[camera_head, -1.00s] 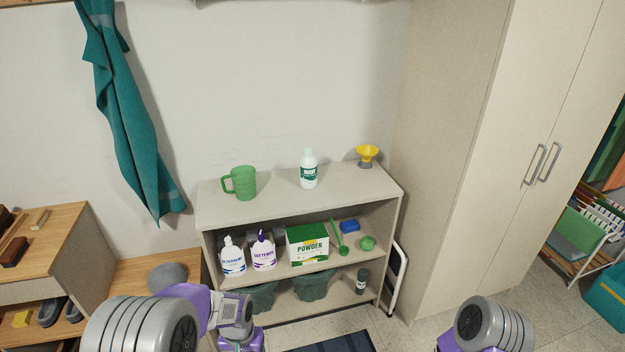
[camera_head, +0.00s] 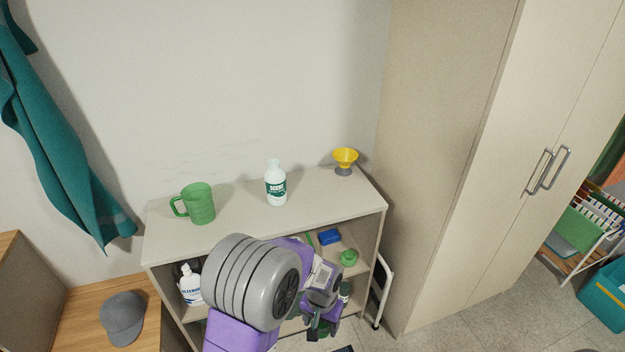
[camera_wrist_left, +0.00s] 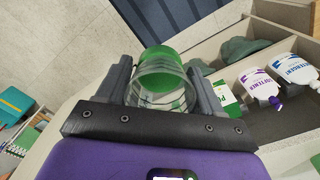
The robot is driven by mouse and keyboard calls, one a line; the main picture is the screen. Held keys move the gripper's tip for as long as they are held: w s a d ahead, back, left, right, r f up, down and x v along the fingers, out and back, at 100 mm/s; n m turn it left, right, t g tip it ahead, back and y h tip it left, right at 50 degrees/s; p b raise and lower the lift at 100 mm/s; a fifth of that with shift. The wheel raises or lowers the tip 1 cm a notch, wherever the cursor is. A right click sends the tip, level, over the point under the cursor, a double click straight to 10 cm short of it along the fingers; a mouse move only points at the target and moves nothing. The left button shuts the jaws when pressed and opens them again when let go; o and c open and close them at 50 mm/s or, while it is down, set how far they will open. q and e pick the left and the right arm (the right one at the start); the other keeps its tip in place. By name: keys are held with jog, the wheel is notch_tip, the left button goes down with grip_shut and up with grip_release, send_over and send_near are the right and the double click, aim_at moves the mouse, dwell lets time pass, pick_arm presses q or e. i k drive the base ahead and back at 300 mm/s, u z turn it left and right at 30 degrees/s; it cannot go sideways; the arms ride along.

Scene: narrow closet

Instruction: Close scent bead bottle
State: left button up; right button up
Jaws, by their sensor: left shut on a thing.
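The white scent bottle (camera_head: 276,188) with a green label stands upright on top of the shelf unit (camera_head: 235,210). Its neck is white; I cannot tell whether it is open. My left gripper (camera_head: 322,318) is in front of the shelf, below its top and to the right of the bottle. In the left wrist view my left gripper (camera_wrist_left: 161,70) is shut on a clear ribbed cup-like cap with a green end (camera_wrist_left: 160,92). The green end faces away from the wrist. My right gripper is out of view.
A green mug (camera_head: 200,206) and a yellow funnel (camera_head: 345,157) stand on the shelf top, either side of the bottle. A green ball (camera_head: 348,257) and blue item (camera_head: 330,237) lie on the shelf below. A tall cabinet (camera_head: 450,150) closes the right side.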

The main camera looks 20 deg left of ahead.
aim_at(275, 177)
jog(key=u, duration=0.25)
jog(key=i, duration=0.85)
jog(key=u, duration=0.95)
jog(key=i, duration=0.3)
jog(key=u, duration=0.25)
